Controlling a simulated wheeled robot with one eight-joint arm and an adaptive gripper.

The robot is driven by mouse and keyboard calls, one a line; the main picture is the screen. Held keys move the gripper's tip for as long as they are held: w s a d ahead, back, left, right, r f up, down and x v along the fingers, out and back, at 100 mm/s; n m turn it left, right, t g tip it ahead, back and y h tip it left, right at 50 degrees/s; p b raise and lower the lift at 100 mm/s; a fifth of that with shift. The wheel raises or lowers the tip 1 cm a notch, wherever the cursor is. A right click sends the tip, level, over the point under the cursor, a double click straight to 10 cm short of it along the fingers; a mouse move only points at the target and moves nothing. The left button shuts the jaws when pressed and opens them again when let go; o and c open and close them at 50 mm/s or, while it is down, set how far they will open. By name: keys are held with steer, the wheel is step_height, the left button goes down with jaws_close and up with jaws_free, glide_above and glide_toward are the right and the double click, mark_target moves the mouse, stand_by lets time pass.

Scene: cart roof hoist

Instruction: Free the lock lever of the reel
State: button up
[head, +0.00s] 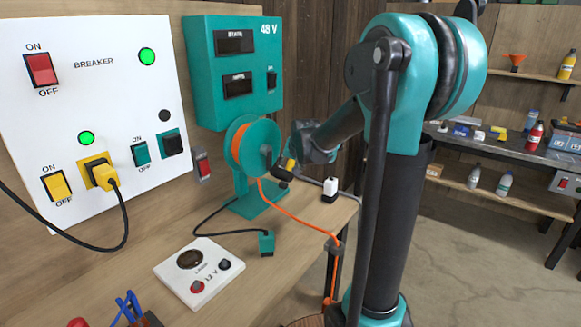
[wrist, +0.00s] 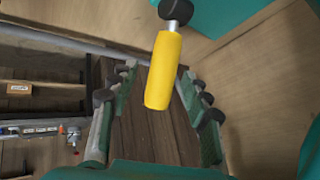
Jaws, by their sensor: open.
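The reel (head: 242,145) is a teal drum wound with orange cable, on a teal stand on the bench under the teal 48 V box. The lock lever has a yellow grip (wrist: 163,72) with a black knob-like end at the top of the wrist view; a small bit of yellow also shows beside the reel in the head view (head: 290,164). My gripper (head: 294,157) is at the reel's right side. Its fingers are open on both sides of the yellow grip in the wrist view. A gap shows on the left; contact on the right is unclear. My gripper partly hides the lever in the head view.
Orange cable (head: 300,216) runs from the reel over the bench edge. A white lamp plate (head: 215,262) and a teal connector (head: 266,243) lie in front. Shelves stand behind at right.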

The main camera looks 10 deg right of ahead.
steer(key=v, duration=1.2)
steer(key=shift+w, duration=0.1)
